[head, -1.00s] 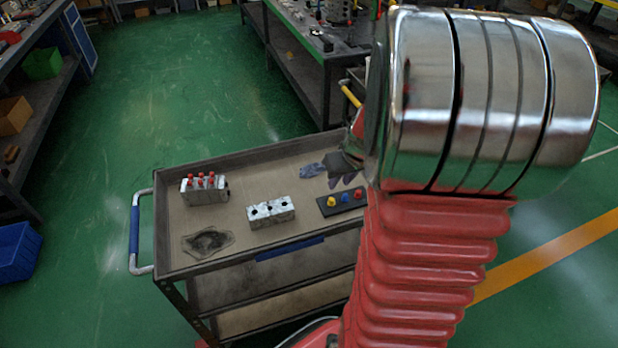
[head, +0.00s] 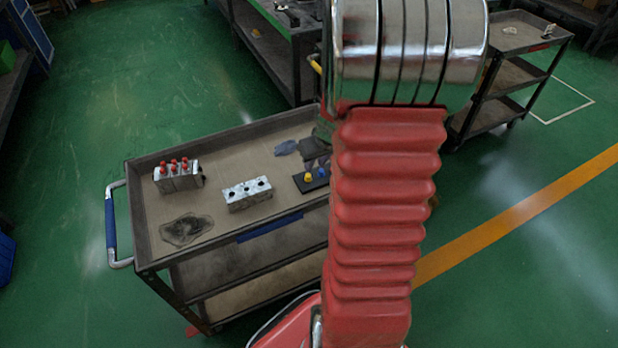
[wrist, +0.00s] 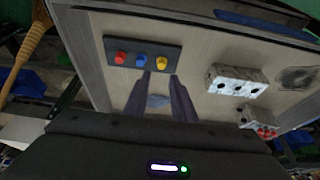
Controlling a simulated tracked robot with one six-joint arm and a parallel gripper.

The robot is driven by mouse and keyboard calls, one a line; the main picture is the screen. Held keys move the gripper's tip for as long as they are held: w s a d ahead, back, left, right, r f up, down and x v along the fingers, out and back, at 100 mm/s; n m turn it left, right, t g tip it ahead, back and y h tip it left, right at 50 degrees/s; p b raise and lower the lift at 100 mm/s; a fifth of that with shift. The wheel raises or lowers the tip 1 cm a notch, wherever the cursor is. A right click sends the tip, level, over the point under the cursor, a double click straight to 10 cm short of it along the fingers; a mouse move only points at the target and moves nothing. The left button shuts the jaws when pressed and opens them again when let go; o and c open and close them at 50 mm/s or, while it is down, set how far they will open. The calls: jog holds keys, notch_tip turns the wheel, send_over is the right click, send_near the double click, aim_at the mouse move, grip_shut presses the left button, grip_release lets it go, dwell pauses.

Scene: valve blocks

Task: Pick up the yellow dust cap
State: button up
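The yellow dust cap (head: 308,177) sits at the left end of a small black holder on the cart top. In the wrist view the yellow cap (wrist: 162,62) stands upright on the black holder (wrist: 96,48), beside a blue cap (wrist: 141,61) and a red cap (wrist: 121,58). My gripper (wrist: 160,76) is open, with two dark fingers spread apart and nothing held between them. The yellow cap appears just beyond the fingertips, between their lines; the remaining gap is hard to judge. In the head view my arm hides most of the gripper and the holder's right end.
On the cart (head: 145,215) stand a metal block with dark holes (head: 247,195) and a block with red caps (head: 178,179). A dark patch (head: 187,229) lies near the front left, and a bluish rag (head: 286,147) lies behind the holder. A second cart (head: 510,38) stands behind right.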

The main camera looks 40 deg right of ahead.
aim_at(308, 175)
jog(key=shift+x, duration=1.95)
jog(key=shift+x, duration=2.6)
jog(key=shift+w+a, duration=0.1)
jog(key=shift+c, duration=0.4)
jog(key=c, duration=0.5)
jog(key=shift+r, duration=0.1)
jog(key=shift+r, duration=4.95)
